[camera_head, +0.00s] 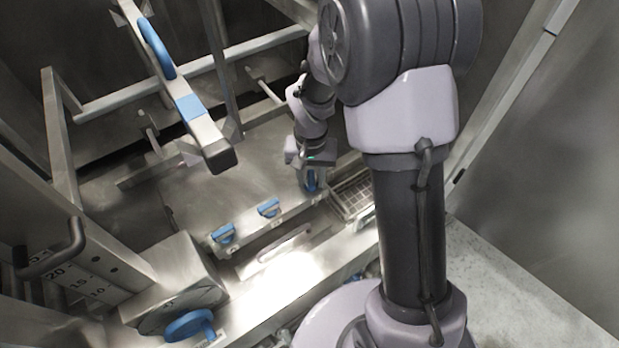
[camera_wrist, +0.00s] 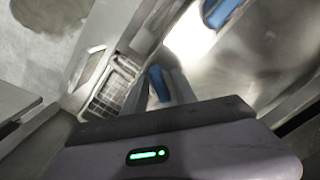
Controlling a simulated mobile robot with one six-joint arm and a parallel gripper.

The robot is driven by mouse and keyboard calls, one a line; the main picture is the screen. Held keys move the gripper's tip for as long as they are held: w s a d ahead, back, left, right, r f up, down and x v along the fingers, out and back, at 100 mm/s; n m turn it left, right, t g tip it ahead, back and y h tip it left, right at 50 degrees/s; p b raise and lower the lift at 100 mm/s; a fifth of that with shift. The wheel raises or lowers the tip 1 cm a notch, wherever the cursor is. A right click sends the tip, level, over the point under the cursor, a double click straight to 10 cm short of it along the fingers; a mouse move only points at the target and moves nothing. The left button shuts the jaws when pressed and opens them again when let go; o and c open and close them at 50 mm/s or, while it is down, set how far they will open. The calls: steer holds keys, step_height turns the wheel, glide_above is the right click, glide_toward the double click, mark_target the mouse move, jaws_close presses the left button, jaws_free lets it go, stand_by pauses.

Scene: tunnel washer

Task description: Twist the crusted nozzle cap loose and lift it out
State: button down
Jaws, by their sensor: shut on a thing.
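My gripper (camera_head: 312,168) reaches down to the right end of a steel ledge and is shut on a blue cap (camera_head: 311,182). In the wrist view a blue piece of this cap (camera_wrist: 158,84) shows beside a grey finger of my gripper (camera_wrist: 172,88). The rest of the cap is hidden by my gripper, and I cannot tell whether it is still seated. Two similar blue caps, one in the middle (camera_head: 269,208) and one at the left (camera_head: 223,234), sit along the same ledge. I see no clear crust on any cap.
A wire basket (camera_head: 352,196) lies just right of my gripper and shows in the wrist view (camera_wrist: 112,92). A steel beam with a blue handle (camera_head: 157,47) slants overhead at the left. A blue handwheel (camera_head: 189,325) is at lower left. Pale floor (camera_head: 520,285) is open at right.

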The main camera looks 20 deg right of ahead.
step_height(320, 180, up, 2)
steer(key=shift+r+p, duration=0.1)
steer(key=shift+p, duration=0.35)
steer(key=shift+a+r+p, duration=0.1)
steer(key=shift+r+p, duration=1)
steer(key=shift+r, duration=0.4)
